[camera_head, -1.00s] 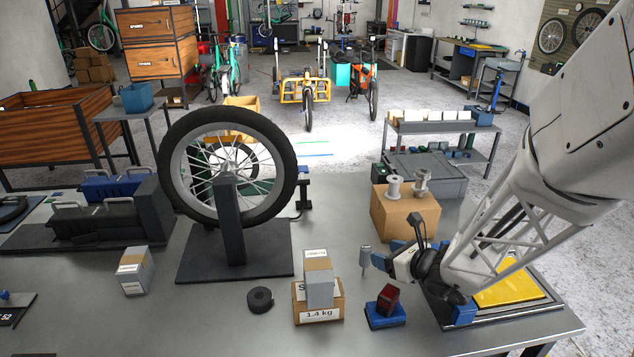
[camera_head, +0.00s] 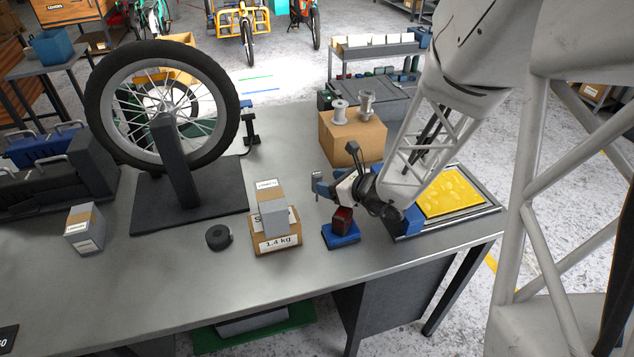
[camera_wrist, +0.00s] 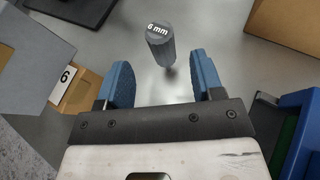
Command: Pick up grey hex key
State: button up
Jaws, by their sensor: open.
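The grey hex key shows in the wrist view as a grey ribbed cylinder (camera_wrist: 161,46) marked "6 mm", standing up from the bench. It is between and just beyond my fingertips, with a gap to each side. My gripper (camera_wrist: 160,66) has blue finger pads and is open and empty. In the head view my gripper (camera_head: 328,188) is low over the bench, pointing left, in front of a cardboard box. There the hex key is hard to tell from the fingertips.
A blue holder with a dark red block (camera_head: 343,220) stands close below the gripper. Cardboard and grey boxes (camera_head: 277,243) stand to its left. A box with spools (camera_head: 352,137) is behind, and a yellow tray (camera_head: 447,192) is right. A wheel on a stand (camera_head: 177,165) is further left.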

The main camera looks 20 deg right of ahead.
aim_at(321, 180)
jog(key=shift+w+a+f, duration=0.1)
jog(key=shift+w, duration=0.1)
jog(key=shift+w+a, duration=0.1)
jog(key=shift+w, duration=0.05)
jog(key=shift+x, duration=2.45)
jog(key=shift+f, duration=0.1)
jog(key=c, duration=1)
